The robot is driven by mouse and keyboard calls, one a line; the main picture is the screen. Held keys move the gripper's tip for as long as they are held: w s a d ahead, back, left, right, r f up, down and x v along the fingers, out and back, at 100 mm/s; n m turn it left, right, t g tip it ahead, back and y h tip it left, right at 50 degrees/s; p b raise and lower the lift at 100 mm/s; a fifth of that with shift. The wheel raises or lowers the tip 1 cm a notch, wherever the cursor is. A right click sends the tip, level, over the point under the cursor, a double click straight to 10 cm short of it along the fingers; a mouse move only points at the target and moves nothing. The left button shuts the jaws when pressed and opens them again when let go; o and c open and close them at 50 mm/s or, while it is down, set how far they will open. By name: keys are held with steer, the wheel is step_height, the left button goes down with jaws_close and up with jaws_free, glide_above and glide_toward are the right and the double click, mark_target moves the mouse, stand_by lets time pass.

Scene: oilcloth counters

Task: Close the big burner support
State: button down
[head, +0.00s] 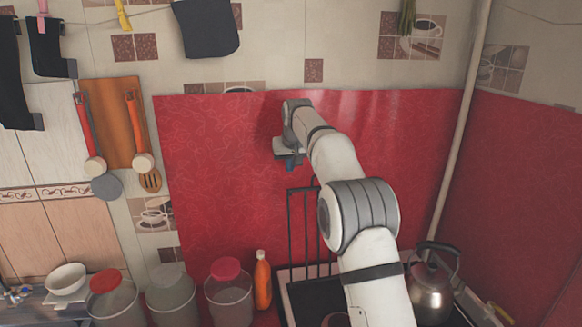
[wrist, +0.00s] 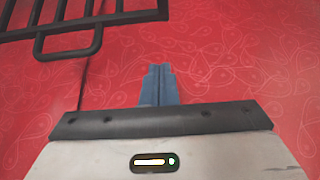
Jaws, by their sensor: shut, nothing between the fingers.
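The burner support is a black wire grate (head: 304,232) standing raised against the red backsplash at the back of the stove. My arm hides its right part in the head view. In the wrist view, the grate's bars and a small loop (wrist: 85,22) show at the upper left. My gripper (head: 290,166) is up by the red wall, above the grate's top edge and a little to its left. Its blue fingers (wrist: 158,70) are shut and empty in the wrist view, and appear apart from the grate.
A metal kettle (head: 432,285) stands on the stove (head: 303,300) at the right. An orange bottle (head: 262,280) and several lidded jars (head: 228,295) stand left of the stove. A pale pipe (head: 462,130) runs down the corner. The wall area left of my gripper is clear.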

steer(key=p+x, duration=0.2)
steer(key=x, duration=0.5)
steer(key=shift+f, duration=0.2)
steer(key=shift+s+d, duration=0.1)
steer(key=shift+s, duration=0.15)
steer(key=shift+s+d+r+p, duration=0.15)
steer(key=shift+s+p, duration=0.05)
steer(key=shift+s, duration=0.55)
steer(key=shift+s+d+r+p, duration=0.15)
steer(key=shift+s+p, duration=0.05)
steer(key=shift+s, duration=0.6)
steer(key=shift+f, duration=0.1)
